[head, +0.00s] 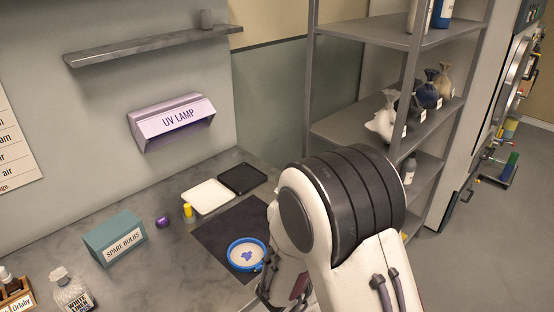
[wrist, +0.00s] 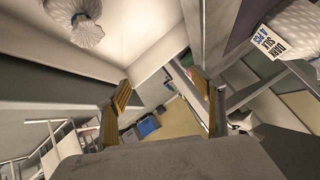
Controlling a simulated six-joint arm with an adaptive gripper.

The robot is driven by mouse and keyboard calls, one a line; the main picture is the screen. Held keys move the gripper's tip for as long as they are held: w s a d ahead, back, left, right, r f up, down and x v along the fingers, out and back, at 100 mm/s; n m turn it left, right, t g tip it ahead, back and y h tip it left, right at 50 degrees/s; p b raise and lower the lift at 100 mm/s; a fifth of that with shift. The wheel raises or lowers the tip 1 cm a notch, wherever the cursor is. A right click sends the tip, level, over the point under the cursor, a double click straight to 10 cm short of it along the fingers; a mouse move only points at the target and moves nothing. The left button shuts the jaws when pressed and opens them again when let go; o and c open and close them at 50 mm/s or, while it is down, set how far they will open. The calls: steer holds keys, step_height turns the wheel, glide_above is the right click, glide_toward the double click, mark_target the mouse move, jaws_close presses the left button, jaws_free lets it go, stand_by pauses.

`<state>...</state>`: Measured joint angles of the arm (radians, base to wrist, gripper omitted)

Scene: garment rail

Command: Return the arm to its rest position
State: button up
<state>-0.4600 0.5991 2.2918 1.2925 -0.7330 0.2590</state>
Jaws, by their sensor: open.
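My arm fills the lower middle of the head view, its large white and dark joint nearest the camera. In the wrist view my gripper (wrist: 163,103) shows two fingers with ribbed tan pads, spread well apart. Nothing is between the pads, only the distant room beyond. In the head view my arm hides most or all of the gripper, so its place over the counter is unclear.
A blue-rimmed dish (head: 232,254) sits on a dark mat (head: 213,236) beside my arm. The shelf rack (head: 398,40) with tied bags stands close at right. A UV lamp (head: 173,122) is on the wall. In the wrist view, a tagged bag (wrist: 295,30) shows upper right.

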steer(key=w+a+r+n+y, duration=0.1)
steer(key=a+r+n+y, duration=0.3)
steer(key=r, duration=0.6)
steer(key=s+a+r+n+y, duration=0.2)
steer(key=s+r+n+y, duration=0.3)
steer(key=r, duration=0.5)
steer(key=s+d+r+n+h, duration=0.1)
steer(key=s+d, duration=0.3)
steer(key=s, duration=0.3)
steer(key=s+d+r+n+g+h, duration=0.1)
steer(key=s+d+r+n, duration=0.1)
steer(key=s, duration=0.6)
steer(key=s+d+r+n+g+h, duration=0.1)
steer(key=s+d+r, duration=0.1)
steer(key=s+d, duration=0.3)
steer(key=s, duration=0.3)
steer(key=shift+s+d+n+h, duration=0.25)
steer(key=shift+d+n+h, duration=0.05)
steer(key=shift+d, duration=0.05)
